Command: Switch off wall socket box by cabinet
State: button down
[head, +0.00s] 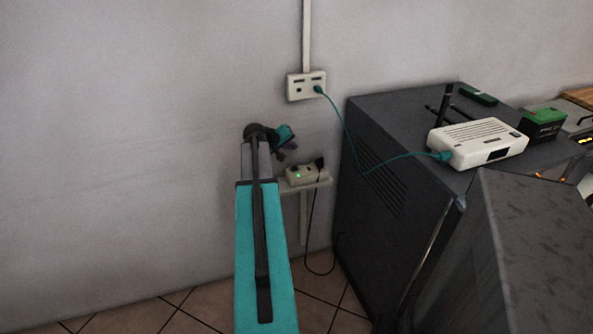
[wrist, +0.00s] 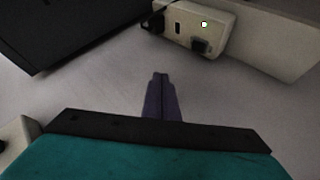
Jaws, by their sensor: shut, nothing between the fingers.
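The wall socket box (head: 301,175) is a small cream box low on the wall, just left of the dark cabinet (head: 385,215). Its green light is lit, and a black plug with a black cable sits at its right end. In the wrist view the box (wrist: 219,22) is at the top, with the lit green light, a dark square switch and the black plug. My gripper (head: 287,152) is shut and empty, just above the box in the head view. In the wrist view its fingertips (wrist: 160,76) point toward the box, with a gap of wall showing between them.
A second white wall outlet (head: 306,86) is higher up, with a teal cable (head: 350,140) running to a white router (head: 478,143) on the cabinet. A black cable (head: 309,240) hangs below the socket box. The wall to the left is bare.

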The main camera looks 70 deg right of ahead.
jog(key=shift+s+d+f+b, duration=0.15)
jog(key=shift+f+b, duration=0.45)
jog(key=shift+f, duration=0.6)
jog(key=shift+s+d+f+b, duration=0.15)
jog(key=shift+f+b, duration=0.45)
jog(key=shift+f, duration=0.65)
jog(key=shift+s+d+f+b, duration=0.15)
jog(key=shift+f+b, duration=0.45)
jog(key=shift+f, duration=0.6)
jog(key=shift+f+b, duration=0.6)
jog(key=shift+f, duration=0.15)
jog(key=shift+r, duration=0.15)
dwell(0.4)
jog(key=shift+a+r+p, duration=0.1)
jog(key=shift+r+p, duration=0.25)
jog(key=shift+r, duration=0.3)
jog(key=shift+r, duration=0.1)
jog(key=r, duration=0.1)
jog(key=r+p, duration=0.1)
jog(key=r, duration=0.1)
jog(key=r+p, duration=0.1)
jog(key=shift+w+a+r, duration=0.25)
jog(key=shift+w+r, duration=0.1)
jog(key=shift+r, duration=0.05)
dwell(0.7)
